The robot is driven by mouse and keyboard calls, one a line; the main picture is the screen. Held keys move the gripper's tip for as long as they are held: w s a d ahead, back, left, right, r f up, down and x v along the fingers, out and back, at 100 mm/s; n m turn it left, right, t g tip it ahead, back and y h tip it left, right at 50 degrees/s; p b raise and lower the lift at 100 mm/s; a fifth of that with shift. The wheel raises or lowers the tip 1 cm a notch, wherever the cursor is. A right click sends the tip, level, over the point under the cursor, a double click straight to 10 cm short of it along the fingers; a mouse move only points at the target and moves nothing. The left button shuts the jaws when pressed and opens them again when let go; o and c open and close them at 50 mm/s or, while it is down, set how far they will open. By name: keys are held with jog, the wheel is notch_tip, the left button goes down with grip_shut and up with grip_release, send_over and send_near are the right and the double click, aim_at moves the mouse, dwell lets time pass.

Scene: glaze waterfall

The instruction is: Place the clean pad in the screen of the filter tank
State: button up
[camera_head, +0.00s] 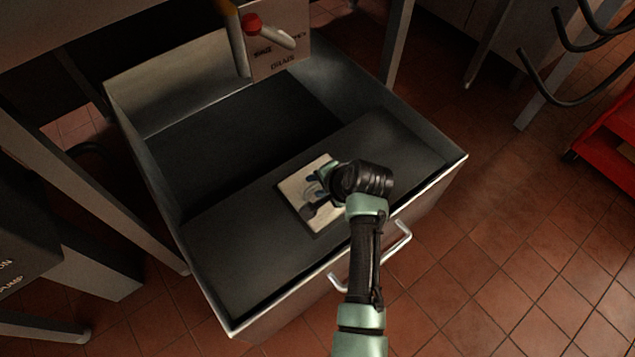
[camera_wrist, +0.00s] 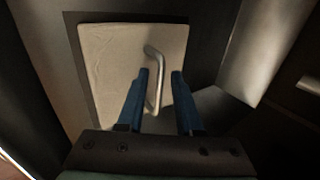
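A pale cream square pad (camera_head: 300,190) lies on the dark flat ledge in the near part of the open grey filter tank (camera_head: 128,98). In the wrist view the pad (camera_wrist: 112,60) looks flat, with a darker border along its left and top edges. I cannot tell whether that border is the screen. A bent metal handle (camera_wrist: 155,52) stands over the pad. My gripper (camera_head: 312,192) is low over the pad, and its blue fingers (camera_wrist: 160,73) are apart. The handle runs between them, closer to the left finger, with a gap to the right one. My wrist hides the pad's right side.
A pipe with a red-capped valve (camera_head: 252,23) and a labelled panel (camera_head: 285,60) stand at the tank's back. A handle bar (camera_head: 398,243) is on its front wall. Table legs flank it. A red cart (camera_head: 612,135) is far right. Tiled floor (camera_head: 520,260) is clear at right.

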jog(key=shift+r, duration=0.15)
jog(key=shift+s+d+r+p, duration=0.1)
jog(key=shift+r+p, duration=0.25)
jog(key=p+v, duration=0.6)
jog(key=v, duration=0.5)
jog(key=shift+r, duration=0.1)
